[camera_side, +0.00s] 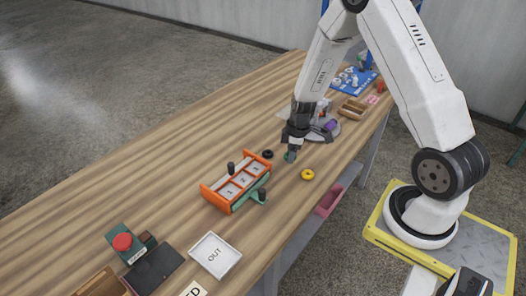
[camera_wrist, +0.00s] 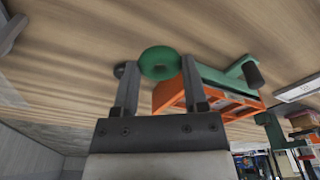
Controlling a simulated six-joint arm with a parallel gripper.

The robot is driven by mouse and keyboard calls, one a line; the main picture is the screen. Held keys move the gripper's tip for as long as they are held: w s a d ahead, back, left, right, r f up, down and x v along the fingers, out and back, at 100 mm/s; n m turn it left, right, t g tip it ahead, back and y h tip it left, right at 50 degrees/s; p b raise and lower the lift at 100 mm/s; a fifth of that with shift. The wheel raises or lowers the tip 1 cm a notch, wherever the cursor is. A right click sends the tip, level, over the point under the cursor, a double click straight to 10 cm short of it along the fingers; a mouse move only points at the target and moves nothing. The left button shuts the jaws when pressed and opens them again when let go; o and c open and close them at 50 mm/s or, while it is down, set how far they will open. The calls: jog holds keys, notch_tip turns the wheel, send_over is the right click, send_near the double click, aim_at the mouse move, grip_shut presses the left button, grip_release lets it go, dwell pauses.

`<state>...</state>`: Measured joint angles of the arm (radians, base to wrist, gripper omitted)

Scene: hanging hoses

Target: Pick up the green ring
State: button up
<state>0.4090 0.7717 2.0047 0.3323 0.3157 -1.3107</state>
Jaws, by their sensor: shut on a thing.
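The green ring (camera_wrist: 160,62) is between the two fingers of my gripper (camera_wrist: 157,72) in the wrist view, at the fingertips. In the side view, the small green ring (camera_side: 290,157) shows at the lower end of my gripper (camera_side: 292,152), which points down over the table. The gripper is shut on the ring. The fingers hide part of the ring in the side view. I cannot tell whether the ring touches the table.
A yellow ring (camera_side: 307,174) and a black ring (camera_side: 267,154) lie close by on the wooden table. An orange and green rack with numbered slots (camera_side: 237,184) stands to the left. A white OUT tray (camera_side: 215,255) lies near the front. A grey plate (camera_side: 322,130) lies behind.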

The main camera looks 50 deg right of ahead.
jog(key=s+a+r, duration=0.3)
jog(key=s+r, duration=0.4)
jog(key=s, duration=0.4)
jog(key=shift+s+a+r, duration=0.25)
jog(key=shift+s+r, duration=0.05)
jog(key=shift+r, duration=0.05)
